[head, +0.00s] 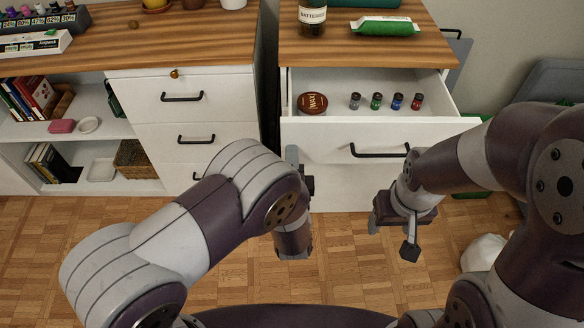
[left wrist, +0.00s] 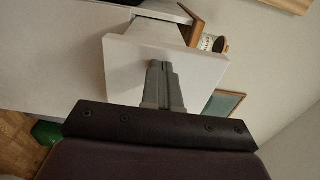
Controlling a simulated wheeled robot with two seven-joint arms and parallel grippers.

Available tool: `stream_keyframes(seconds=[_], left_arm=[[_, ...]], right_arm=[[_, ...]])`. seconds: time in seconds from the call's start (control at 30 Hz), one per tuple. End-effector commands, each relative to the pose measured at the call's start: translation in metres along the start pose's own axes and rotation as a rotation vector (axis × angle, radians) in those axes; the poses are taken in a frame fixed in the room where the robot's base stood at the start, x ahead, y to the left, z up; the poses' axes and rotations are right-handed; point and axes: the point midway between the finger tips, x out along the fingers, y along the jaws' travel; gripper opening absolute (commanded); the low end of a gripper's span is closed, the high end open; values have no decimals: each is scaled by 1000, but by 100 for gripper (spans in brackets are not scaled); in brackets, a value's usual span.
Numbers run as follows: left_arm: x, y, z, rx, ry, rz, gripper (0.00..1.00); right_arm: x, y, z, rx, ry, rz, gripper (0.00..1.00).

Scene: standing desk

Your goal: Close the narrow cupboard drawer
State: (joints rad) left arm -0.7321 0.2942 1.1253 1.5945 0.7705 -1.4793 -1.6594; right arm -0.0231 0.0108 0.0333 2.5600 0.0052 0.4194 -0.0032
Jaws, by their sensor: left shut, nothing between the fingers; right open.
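The narrow cupboard's top drawer (head: 372,146) stands pulled out at the right in the head view, with a dark bar handle (head: 380,151) on its white front. My left gripper (head: 292,156) is upright at the left end of the drawer front, partly hidden by my wrist. In the left wrist view its shut, empty fingers (left wrist: 162,70) overlap a white panel (left wrist: 125,62), apparently the drawer front; I cannot tell whether they touch. My right gripper (head: 392,238) is open and empty, below and right of the handle.
The cupboard's wooden top (head: 362,47) carries a batteries jar (head: 312,16) and a green-and-white packet (head: 385,26). A wider desk unit with shut drawers (head: 190,105) and open shelves stands to the left across a narrow gap. A white bag (head: 484,253) lies on the parquet floor at right.

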Motion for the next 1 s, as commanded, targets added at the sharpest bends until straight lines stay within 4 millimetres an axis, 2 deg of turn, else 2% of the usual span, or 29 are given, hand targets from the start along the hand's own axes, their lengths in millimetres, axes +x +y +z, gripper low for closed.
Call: stream_keyframes(seconds=[0.4, 0.6, 0.8, 1.0], left_arm=[[112, 3, 1, -1, -4, -2, 0], [156, 3, 1, -1, -2, -2, 0], [186, 2, 0, 0, -1, -1, 0], [201, 0, 0, 0, 0, -1, 0]], right_arm=[[17, 0, 2, 0, 0, 0, 62], [28, 0, 3, 0, 0, 0, 62], [36, 0, 4, 0, 0, 0, 62], [39, 0, 5, 0, 0, 0, 62]])
